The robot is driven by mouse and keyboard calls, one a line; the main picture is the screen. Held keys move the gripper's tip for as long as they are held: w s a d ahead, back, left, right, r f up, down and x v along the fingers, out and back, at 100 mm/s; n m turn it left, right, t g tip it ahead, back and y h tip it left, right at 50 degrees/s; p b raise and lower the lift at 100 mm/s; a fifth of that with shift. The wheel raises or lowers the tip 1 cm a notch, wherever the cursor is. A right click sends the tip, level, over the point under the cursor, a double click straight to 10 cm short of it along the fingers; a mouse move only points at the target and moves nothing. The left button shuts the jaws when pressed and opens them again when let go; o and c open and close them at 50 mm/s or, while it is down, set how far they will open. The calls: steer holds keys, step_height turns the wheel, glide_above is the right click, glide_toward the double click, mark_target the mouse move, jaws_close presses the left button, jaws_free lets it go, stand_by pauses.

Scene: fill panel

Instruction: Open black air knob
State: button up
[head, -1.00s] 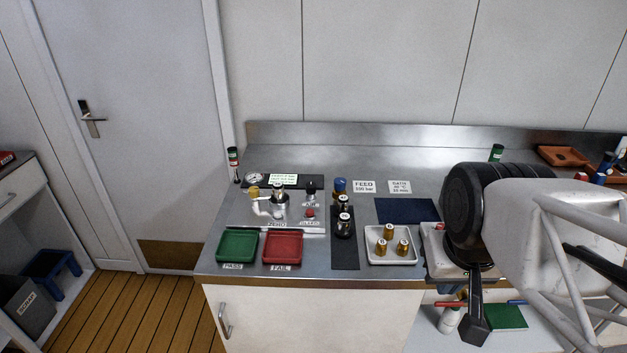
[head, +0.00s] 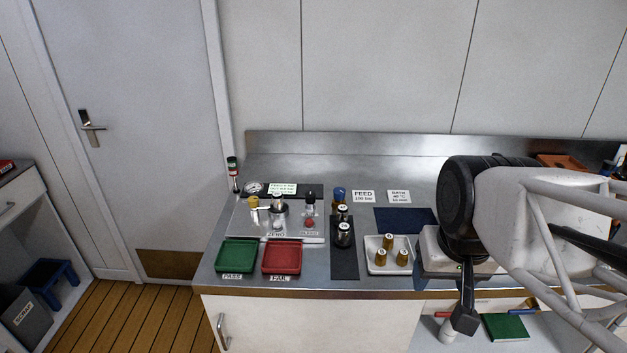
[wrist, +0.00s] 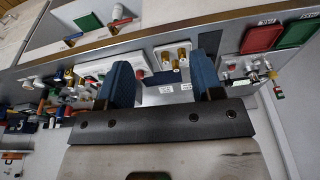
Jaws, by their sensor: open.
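The black air knob (head: 309,196) stands at the back right of the metal panel (head: 239,220) in the head view, behind a small red button (head: 309,223). Its exact turn is too small to make out. My gripper (wrist: 164,76) is open in the wrist view, with two blue fingers apart and nothing between them. It is well to the right of the knob, over the counter's right part. The wrist view shows the counter upside down, with the panel fittings small at the right; the knob cannot be picked out there.
Green (head: 237,255) and red (head: 282,257) trays lie before the panel. Dark cylinders (head: 343,235) stand right of it, then a white tray (head: 375,268) with brass parts. A gauge (head: 254,188) and blue-topped fitting (head: 339,195) stand at the back.

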steer(key=w+a+r+m+g+y, duration=0.1)
steer(key=w+a+r+m, duration=0.15)
steer(key=w, duration=1.05)
steer(key=m+g+y, duration=0.2)
steer(key=m+g, duration=0.3)
steer(key=m, duration=0.1)
glide_toward(311, 194)
steer(key=shift+x, duration=1)
steer(key=shift+s, duration=0.15)
steer(key=shift+x, duration=3.85)
steer(key=c, duration=0.9)
